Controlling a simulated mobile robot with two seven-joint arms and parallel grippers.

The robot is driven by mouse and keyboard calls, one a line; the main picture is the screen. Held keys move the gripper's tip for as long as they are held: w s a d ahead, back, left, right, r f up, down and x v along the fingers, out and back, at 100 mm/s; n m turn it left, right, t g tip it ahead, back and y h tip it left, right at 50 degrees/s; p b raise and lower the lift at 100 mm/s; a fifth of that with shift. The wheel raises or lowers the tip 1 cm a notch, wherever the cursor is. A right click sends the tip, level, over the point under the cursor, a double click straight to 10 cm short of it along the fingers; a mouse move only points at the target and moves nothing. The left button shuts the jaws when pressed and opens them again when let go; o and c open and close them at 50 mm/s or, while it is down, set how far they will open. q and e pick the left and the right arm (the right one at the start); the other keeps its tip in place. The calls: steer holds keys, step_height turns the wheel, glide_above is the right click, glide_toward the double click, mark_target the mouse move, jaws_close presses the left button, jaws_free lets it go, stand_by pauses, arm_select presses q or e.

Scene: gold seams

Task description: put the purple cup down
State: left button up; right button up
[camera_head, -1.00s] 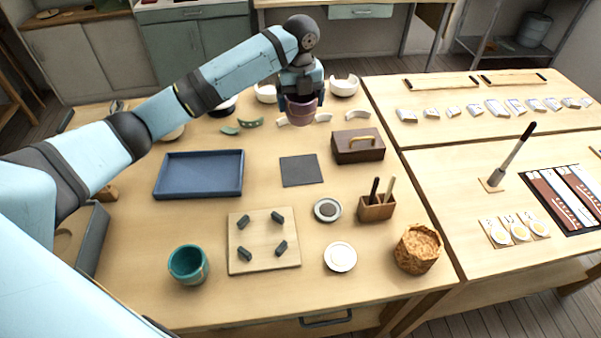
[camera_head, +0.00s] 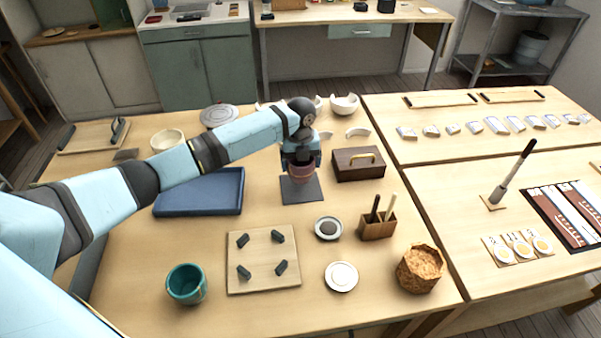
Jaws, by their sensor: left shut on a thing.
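The purple cup (camera_head: 302,172) is a small mauve cup, upright at the dark grey square mat (camera_head: 302,191). My left gripper (camera_head: 301,164) points down over the cup and is shut on it, hiding its upper part. The cup covers the back part of the mat in the picture. I cannot tell whether its base touches the mat. My right gripper is not in view.
A brown box with a gold handle (camera_head: 358,164) stands close to the right of the cup. A blue tray (camera_head: 200,192) lies to the left, partly under my arm. A wooden board with pegs (camera_head: 263,259) and small dish (camera_head: 328,228) lie in front.

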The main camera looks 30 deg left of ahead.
arm_select(q)
steer(key=shift+f, duration=2.1)
steer(key=shift+f, duration=0.1)
steer(key=o, duration=0.6)
steer(key=shift+o, duration=0.2)
step_height(320, 180, up, 12)
steer(key=shift+d, duration=0.1)
